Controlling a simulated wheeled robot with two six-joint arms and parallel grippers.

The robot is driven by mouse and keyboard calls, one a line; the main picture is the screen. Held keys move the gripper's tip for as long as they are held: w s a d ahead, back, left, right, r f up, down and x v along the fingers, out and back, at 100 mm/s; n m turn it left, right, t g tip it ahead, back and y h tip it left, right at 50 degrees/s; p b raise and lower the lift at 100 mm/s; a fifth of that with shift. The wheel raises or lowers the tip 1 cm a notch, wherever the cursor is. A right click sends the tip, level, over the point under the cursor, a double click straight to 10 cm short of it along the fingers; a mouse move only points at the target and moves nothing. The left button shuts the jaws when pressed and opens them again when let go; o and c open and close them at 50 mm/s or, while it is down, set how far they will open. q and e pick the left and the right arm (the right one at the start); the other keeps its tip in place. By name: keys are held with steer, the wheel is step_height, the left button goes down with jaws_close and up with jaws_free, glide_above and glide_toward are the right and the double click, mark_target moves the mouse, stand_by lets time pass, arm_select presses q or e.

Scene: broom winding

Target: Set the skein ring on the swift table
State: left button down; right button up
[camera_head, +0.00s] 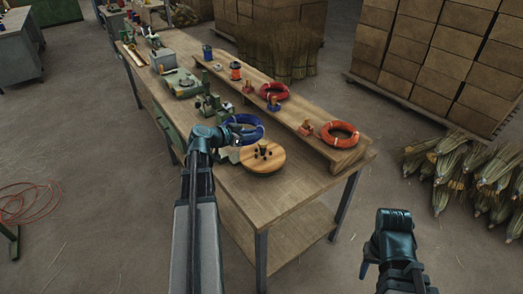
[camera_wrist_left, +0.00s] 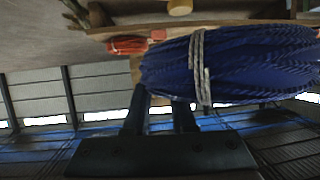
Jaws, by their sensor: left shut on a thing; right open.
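The blue skein ring (camera_head: 247,128) is held at the edge by my left gripper (camera_head: 232,138), just behind and left of the swift table. In the left wrist view the blue skein (camera_wrist_left: 235,65), with a pale tie around it, fills the space in front of the fingers (camera_wrist_left: 160,108). The swift table (camera_head: 265,165) is a round wooden disc with dark pegs and a centre post, on the near part of the workbench. The ring appears apart from the pegs; its exact height is unclear. My right gripper (camera_head: 385,245) is open and empty, off the bench at lower right.
The workbench (camera_head: 290,195) has a raised shelf (camera_head: 310,138) along its right side, with red skeins (camera_head: 339,133) (camera_head: 274,91) and small spools. Green machines (camera_head: 182,83) stand further back. Broom bundles (camera_head: 460,170) lie on the floor at right. The bench's near corner is bare.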

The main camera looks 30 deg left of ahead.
arm_select(q)
steer(key=m+g+h+b, duration=0.1)
steer(key=b, duration=0.4)
glide_above(272, 163)
step_height(272, 163, down, 6)
steer(key=f, duration=0.1)
steer(key=shift+w+a+r, duration=0.15)
step_height(272, 163, down, 6)
steer(key=b, duration=0.6)
steer(key=shift+r, duration=0.1)
steer(key=shift+s, duration=0.2)
steer(key=shift+f+b, duration=0.5)
stand_by(0.5)
steer(key=c, duration=1)
jaws_free()
steer(key=shift+c, duration=0.2)
steer(key=shift+r, duration=0.1)
